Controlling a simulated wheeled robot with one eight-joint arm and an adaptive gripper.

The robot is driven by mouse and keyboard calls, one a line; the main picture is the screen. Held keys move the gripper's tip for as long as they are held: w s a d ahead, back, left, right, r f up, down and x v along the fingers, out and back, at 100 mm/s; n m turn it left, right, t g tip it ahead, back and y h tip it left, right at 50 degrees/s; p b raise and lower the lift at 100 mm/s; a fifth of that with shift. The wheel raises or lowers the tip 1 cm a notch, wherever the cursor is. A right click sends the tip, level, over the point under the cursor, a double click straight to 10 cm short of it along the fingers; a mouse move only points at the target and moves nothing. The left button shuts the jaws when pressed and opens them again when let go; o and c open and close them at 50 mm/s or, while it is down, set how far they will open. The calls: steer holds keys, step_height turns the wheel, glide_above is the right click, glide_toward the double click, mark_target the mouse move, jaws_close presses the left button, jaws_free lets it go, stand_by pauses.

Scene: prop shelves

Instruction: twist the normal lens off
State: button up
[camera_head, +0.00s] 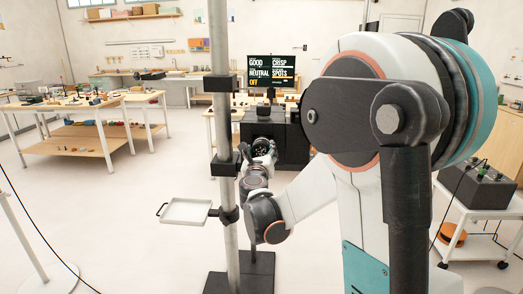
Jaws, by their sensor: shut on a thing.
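A black box-shaped device (292,142) stands beyond my arm, behind a grey upright pole. My gripper (261,147) reaches up to the near face of this device, at its left part. It is shut on a small dark round thing there, which I take to be the normal lens; the gripper and wrist hide most of it. I cannot tell whether the lens is still seated in the device or turned. Behind the device, a black screen (272,70) shows the words GOOD, CRISP, NEUTRAL, SPOTS and, in yellow, OFF.
A grey pole (221,120) with black clamps stands close left of my gripper. A small white tray (186,211) is clamped to it. A wooden workbench (85,105) is at the left. A white cart (477,225) with a black box is at the right. Floor between is open.

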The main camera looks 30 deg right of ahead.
stand_by(0.4)
steer(key=shift+d+n, duration=0.1)
steer(key=shift+n, duration=1.4)
steer(key=n, duration=0.3)
steer(key=shift+w+n+b, duration=0.1)
steer(key=shift+n+b, duration=0.2)
steer(key=shift+n, duration=1.2)
steer(key=shift+n, duration=1.5)
